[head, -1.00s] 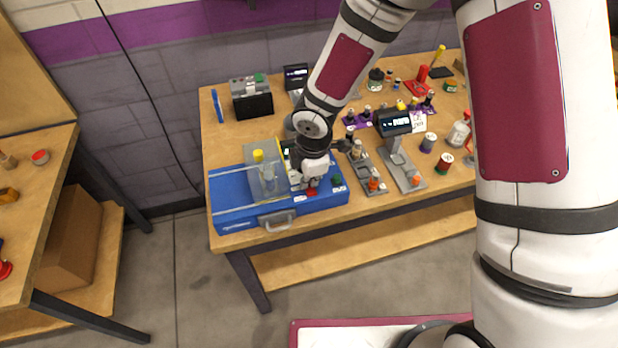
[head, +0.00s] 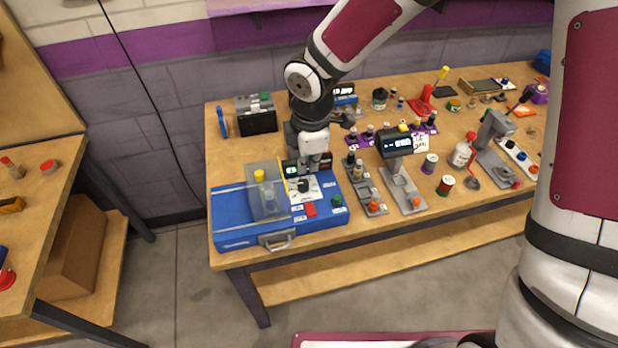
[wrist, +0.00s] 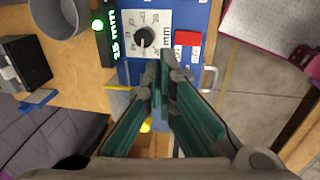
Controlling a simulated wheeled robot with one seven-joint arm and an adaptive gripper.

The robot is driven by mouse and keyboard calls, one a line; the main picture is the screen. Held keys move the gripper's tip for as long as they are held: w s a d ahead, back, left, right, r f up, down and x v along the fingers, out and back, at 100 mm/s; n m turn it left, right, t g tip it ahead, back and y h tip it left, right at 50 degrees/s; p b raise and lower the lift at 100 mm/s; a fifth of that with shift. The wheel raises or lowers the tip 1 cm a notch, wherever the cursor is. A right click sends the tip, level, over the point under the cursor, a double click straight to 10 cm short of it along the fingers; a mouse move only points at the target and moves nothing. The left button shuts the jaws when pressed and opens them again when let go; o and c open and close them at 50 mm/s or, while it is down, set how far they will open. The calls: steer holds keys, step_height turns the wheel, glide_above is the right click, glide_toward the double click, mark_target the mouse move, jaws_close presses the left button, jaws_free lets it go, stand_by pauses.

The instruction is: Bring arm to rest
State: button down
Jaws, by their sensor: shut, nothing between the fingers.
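My arm comes in from the top of the head view and bends down at a dark joint. Its white wrist (head: 313,140) is above the back of a blue case on the table; the fingers are hard to make out there. In the wrist view my gripper (wrist: 165,62) is shut and empty, its green-padded fingers meeting near the dial panel. The blue case (head: 235,213) carries a white panel with a black dial knob (wrist: 145,37), a red button (wrist: 188,38) and a display (wrist: 112,45) reading 25 mm. I see no contact between fingers and panel.
A clear cover (head: 264,200) stands on the case's left part. Grey stands (head: 404,190), bottles and small parts crowd the wooden table (head: 225,163) to the right. A black box (head: 256,115) is at the back left. Another table (head: 50,190) is at far left, with floor between.

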steer(key=shift+w+r, duration=0.2)
steer(key=shift+r, duration=0.85)
steer(key=s+d+r+m+t+h, duration=0.1)
steer(key=s+d+r+m, duration=0.2)
steer(key=d+r+m, duration=0.3)
steer(key=s+d+r+m+t+h, duration=0.1)
steer(key=s+d+r+m, duration=0.2)
steer(key=d+r, duration=0.45)
steer(key=s+d+r+m+t, duration=0.1)
steer(key=s+d+r+m, duration=0.2)
steer(key=s+m, duration=0.3)
steer(key=s+d+r+m+y, duration=0.1)
steer(key=s+d+r+m, duration=0.3)
steer(key=s, duration=0.4)
steer(key=shift+s+r+m+t, duration=0.35)
steer(key=shift+r+m, duration=0.3)
steer(key=shift+m, duration=0.45)
steer(key=shift+w, duration=0.15)
steer(key=shift+a, duration=0.2)
